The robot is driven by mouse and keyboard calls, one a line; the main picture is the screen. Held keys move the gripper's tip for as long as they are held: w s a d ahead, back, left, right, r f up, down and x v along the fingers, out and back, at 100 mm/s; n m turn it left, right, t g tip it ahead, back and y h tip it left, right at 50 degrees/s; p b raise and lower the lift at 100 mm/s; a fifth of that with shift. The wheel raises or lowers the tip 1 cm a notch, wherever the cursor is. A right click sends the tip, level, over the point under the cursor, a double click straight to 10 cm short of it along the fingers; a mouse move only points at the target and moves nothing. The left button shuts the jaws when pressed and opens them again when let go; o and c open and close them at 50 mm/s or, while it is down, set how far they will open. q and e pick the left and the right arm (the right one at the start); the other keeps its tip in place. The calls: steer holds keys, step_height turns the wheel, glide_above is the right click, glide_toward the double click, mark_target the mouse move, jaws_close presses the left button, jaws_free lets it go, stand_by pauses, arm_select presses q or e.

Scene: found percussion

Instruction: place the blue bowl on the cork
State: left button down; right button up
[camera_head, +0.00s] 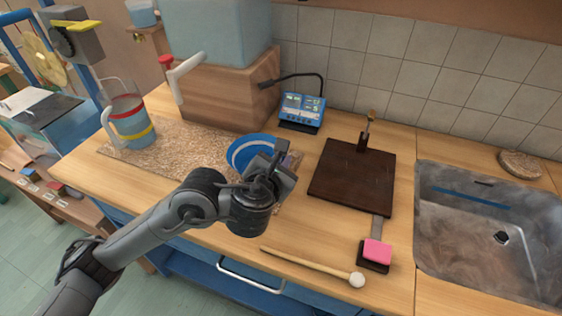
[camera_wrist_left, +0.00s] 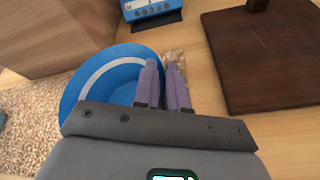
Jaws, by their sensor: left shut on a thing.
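The blue bowl (camera_head: 240,152) has a pale band inside and is at the right end of a tan speckled mat, cork-like in look (camera_head: 178,150). It also shows in the left wrist view (camera_wrist_left: 92,88), with the speckled mat (camera_wrist_left: 25,125) to its left. My left gripper (camera_head: 283,152) is shut on the bowl's right rim, its purple fingers (camera_wrist_left: 165,84) on either side of the wall. My arm hides part of the bowl. I cannot tell whether the bowl touches the surface below. My right gripper is not in view.
A wooden box (camera_head: 222,98) and a blue device (camera_head: 302,108) stand behind the bowl. A jug (camera_head: 130,122) is at left. A dark board (camera_head: 352,180), a mallet (camera_head: 315,267) and a sink (camera_head: 490,235) lie right. A round speckled disc (camera_head: 520,164) sits behind the sink.

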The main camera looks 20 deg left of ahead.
arm_select(q)
steer(key=c, duration=1.2)
jaws_free()
steer(key=shift+o, duration=0.2)
steer(key=shift+r, duration=0.1)
steer(key=shift+s+r+p, duration=0.15)
steer(key=shift+s+p, duration=0.1)
steer(key=shift+p, duration=0.1)
steer(key=p+v, duration=0.8)
steer(key=v, duration=0.3)
steer(key=shift+s, duration=0.25)
